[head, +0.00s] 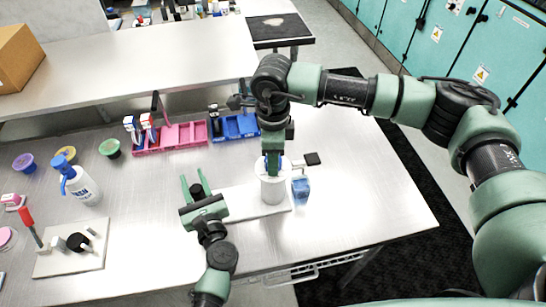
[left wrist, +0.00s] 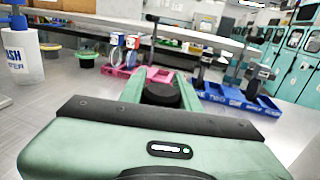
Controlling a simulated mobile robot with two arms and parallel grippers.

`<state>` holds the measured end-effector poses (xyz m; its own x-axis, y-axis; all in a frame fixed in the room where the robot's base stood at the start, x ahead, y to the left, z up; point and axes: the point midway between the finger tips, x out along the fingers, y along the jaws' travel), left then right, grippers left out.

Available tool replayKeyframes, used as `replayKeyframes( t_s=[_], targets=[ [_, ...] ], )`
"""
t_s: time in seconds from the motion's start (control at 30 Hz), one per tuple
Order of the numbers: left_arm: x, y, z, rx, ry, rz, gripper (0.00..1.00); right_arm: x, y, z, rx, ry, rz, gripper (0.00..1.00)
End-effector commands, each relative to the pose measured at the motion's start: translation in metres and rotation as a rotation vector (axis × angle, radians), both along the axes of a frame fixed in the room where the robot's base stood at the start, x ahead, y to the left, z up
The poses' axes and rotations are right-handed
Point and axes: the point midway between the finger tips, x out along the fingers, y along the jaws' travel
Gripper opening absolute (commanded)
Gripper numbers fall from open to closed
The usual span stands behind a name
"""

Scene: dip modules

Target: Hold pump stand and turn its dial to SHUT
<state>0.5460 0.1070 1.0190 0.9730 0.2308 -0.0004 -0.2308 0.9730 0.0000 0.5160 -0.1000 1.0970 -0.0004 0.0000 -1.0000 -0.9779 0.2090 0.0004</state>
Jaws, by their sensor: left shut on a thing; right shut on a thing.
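The pump stand has a flat white base (head: 236,203) on the steel table, with a white cylinder (head: 272,188) at its right end and a dark upright post (head: 197,191) at its left end. My left gripper (head: 195,184) is shut on the post, a finger on each side; the post's round black top (left wrist: 161,95) shows between the fingers in the left wrist view. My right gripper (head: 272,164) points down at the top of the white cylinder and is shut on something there. Its fingers hide the dial, so its setting cannot be read.
Pink (head: 183,136) and blue (head: 234,127) bins lie behind. A wash bottle (head: 80,186) and a white board (head: 72,262) with small parts are at left. The right table end is clear.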

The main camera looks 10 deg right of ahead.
Motion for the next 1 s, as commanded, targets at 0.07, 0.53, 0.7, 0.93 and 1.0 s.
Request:
replayKeyframes(
  t_s=[0.07, 0.53, 0.7, 0.93, 1.0],
  targets=[
    [-0.0002, 0.0004, -0.0007, 0.002, 0.001, 0.0, 0.0, 0.0005, 0.0004, 0.0011, 0.002, -0.002, 0.055, 0.0],
    [-0.0003, 0.0004, -0.0008, 0.001, 0.002, 0.0, 0.0, 0.0005, 0.0003, 0.0011, 0.002, -0.002, 0.228, 0.0],
    [-0.0003, 0.0004, -0.0009, 0.001, 0.002, 0.0, 0.0, 0.0005, 0.0003, 0.0012, 0.002, -0.002, 0.238, 0.0],
    [-0.0002, 0.0004, -0.0009, 0.001, 0.002, 0.0, 0.0, 0.0004, 0.0003, 0.0012, 0.001, -0.002, 0.238, 0.0],
    [-0.0002, 0.0004, -0.0009, 0.001, 0.002, 0.0, 0.0, 0.0004, 0.0003, 0.0012, 0.001, -0.002, 0.238, 0.4]
  ],
)
